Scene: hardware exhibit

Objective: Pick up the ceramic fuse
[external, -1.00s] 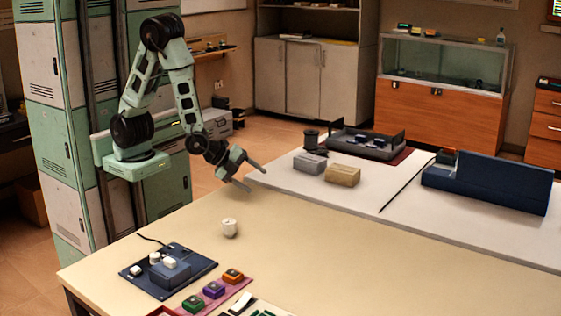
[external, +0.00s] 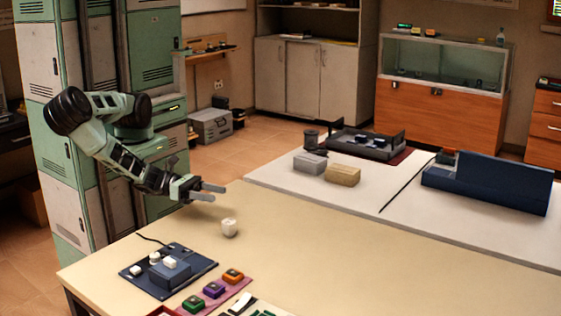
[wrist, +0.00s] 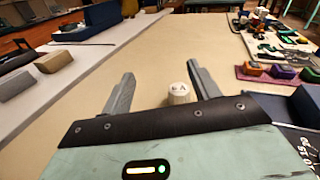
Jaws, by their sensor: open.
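The ceramic fuse appears to be the small white cylinder (external: 229,227) standing upright by itself on the beige table (external: 330,245). In the wrist view the white cylinder (wrist: 179,94) shows dark marks on its top, and it appears beyond the gripper body, nearer the right finger. My gripper (external: 212,192) is open and empty, above the table edge, a little to the left of and higher than the cylinder in the external view. In the wrist view my gripper (wrist: 160,88) has its two grey fingers spread apart. They do not appear to touch the cylinder.
A dark blue board (external: 150,284) with small white parts and a raised block lies front left. Green, purple and orange pieces (external: 214,290) sit on a pink mat beside it. A grey block and a tan block (external: 342,175) stand on the white table behind. The beige table's middle is clear.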

